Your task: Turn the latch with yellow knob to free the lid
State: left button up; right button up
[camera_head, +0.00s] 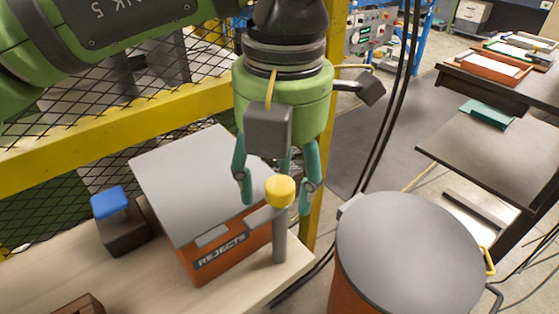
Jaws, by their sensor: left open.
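The latch with the yellow knob (280,189) stands at the front right corner of an orange box labelled REJECTS (222,258). Its grey post (280,245) is upright, and a short grey arm (259,218) reaches left from it over the edge of the lid. The grey lid (185,180) lies closed on the box. My left gripper (277,201) points down with its teal fingers open, one on either side of the knob in the picture. I cannot tell whether any finger touches the knob. My right gripper is out of view.
The box stands on a pale wooden bench (140,280). A dark block with a blue top (110,203) is left of it. A yellow rail (110,137) and mesh run behind. A large orange drum with a grey lid (410,250) stands right of the bench.

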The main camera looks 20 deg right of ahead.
aim_at(282, 188)
pick_arm(q)
notch_tip(282, 188, up, 12)
jog(key=shift+s, duration=0.2)
jog(key=shift+d+f, duration=0.1)
dwell(0.4)
